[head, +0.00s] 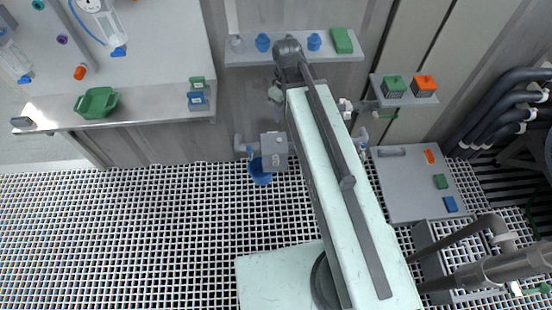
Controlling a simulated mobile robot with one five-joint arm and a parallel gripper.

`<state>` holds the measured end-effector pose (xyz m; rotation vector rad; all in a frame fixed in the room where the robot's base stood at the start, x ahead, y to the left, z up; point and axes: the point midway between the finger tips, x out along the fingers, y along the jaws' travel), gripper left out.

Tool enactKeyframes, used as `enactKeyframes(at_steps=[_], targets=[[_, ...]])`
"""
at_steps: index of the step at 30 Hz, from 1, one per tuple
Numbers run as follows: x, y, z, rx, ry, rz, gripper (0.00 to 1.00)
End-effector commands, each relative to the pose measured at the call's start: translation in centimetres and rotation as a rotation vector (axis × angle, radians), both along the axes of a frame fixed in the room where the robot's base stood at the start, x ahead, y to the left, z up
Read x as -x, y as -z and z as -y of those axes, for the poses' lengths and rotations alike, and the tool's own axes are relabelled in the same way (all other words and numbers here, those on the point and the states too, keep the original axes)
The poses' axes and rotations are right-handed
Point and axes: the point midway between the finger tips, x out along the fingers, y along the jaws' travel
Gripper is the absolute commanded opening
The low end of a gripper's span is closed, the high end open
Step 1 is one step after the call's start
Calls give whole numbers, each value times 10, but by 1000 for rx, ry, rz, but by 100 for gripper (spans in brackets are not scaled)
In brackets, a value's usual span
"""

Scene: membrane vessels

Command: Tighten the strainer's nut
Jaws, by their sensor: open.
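My arm reaches up the middle of the view. What looks like my gripper (275,93) is a small pale part below the dark wrist, in front of the wall under the shelf. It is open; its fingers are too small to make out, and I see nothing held. A grey boxy fitting (274,150) with a blue cup-like part (261,174) sits low on the wall, left of my arm and below my gripper. It may be the strainer, but I cannot be sure. No nut can be made out. My arm hides the wall to its right.
A shelf (252,57) with blue caps (314,42) and a green block (341,40) runs behind my wrist. A bench with a green tray (97,102) is at left. A grey panel (405,200) and thick pipes (500,265) stand right. The grating at lower left is clear.

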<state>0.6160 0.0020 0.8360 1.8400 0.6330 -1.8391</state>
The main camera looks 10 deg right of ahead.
Motion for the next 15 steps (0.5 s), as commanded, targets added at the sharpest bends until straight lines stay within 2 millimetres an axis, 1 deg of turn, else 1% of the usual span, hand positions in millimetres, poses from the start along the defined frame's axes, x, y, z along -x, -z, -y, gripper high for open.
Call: enactKeyframes(at_steps=[1,5,8,9,11,12,14,15], targets=[[-12,33,-1,0,-59,0,49],[-30,77,-1,0,-198,0,49],[-45,118,-3,0,-293,0,49],[-51,137,-3,0,-329,0,49],[-60,167,-4,0,-376,0,49],[-66,187,-5,0,-403,0,49],[-74,216,-6,0,-429,0,49],[-79,236,-7,0,-439,0,49]])
